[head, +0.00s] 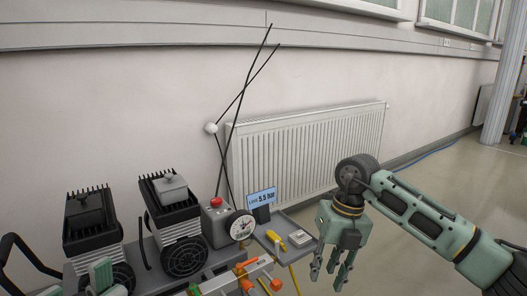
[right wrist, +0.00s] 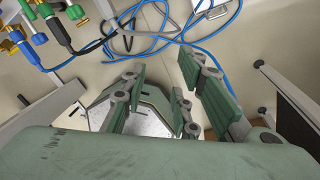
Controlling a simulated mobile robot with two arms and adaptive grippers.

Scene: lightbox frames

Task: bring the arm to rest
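My right arm (head: 425,215) comes in from the right in the head view and bends down at its wrist. My right gripper (head: 330,272) hangs with its fingers pointing down, to the right of the compressor machine (head: 183,238). In the right wrist view its fingers (right wrist: 165,75) are spread apart with nothing between them. Green parts of my left gripper (head: 103,276) show at the bottom left of the head view, in front of the machine. Its fingertips are not clear enough to tell open from shut.
The machine carries a gauge (head: 242,226), a red button (head: 216,202) and a small "5.5 bar" display (head: 261,197). A grey side tray (head: 298,238) lies near my right gripper. A radiator (head: 310,150) stands behind. Blue hoses (right wrist: 150,42) lie on the floor below.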

